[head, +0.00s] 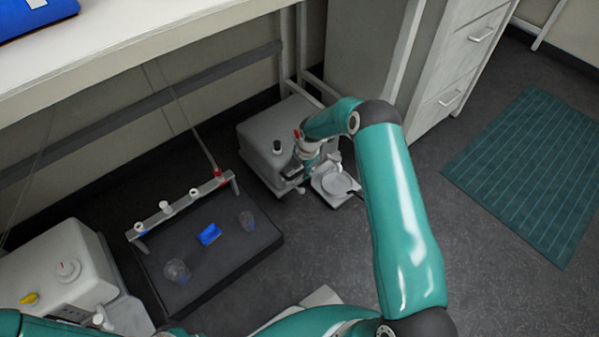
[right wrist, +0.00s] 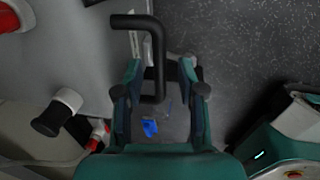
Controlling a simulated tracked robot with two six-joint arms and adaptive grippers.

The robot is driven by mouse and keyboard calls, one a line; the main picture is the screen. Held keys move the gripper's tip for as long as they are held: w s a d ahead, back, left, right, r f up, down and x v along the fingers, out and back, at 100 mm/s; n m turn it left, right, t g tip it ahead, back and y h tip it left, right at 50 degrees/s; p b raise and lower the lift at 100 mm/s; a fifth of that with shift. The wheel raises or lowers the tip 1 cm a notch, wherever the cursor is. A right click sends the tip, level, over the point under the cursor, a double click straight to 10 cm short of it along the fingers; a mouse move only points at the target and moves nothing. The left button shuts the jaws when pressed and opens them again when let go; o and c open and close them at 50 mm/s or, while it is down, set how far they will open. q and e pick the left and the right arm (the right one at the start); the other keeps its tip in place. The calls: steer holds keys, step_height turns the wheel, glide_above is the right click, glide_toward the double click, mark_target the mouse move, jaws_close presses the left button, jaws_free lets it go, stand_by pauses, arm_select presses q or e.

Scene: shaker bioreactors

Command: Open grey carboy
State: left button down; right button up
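A grey box-shaped carboy (head: 258,135) stands on the floor under the bench in the head view, with a black-topped cap (head: 277,147) on top. My right gripper (head: 296,180) is at its right front side. In the right wrist view, the carboy's grey wall (right wrist: 75,45) fills the upper left. The right gripper (right wrist: 161,75) has its fingers apart there. A black bent handle (right wrist: 153,50) lies between or in front of the fingers; I cannot tell whether they touch it. My left gripper is out of view.
A dark tray (head: 190,272) with clear vessels and a blue object (head: 209,234) is left of the carboy, below a tubing rail (head: 163,212). Another pale container (head: 60,262) with a yellow tap stands at lower left.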

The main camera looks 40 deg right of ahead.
steer(key=shift+f, duration=0.1)
steer(key=shift+c, duration=0.2)
jaws_close()
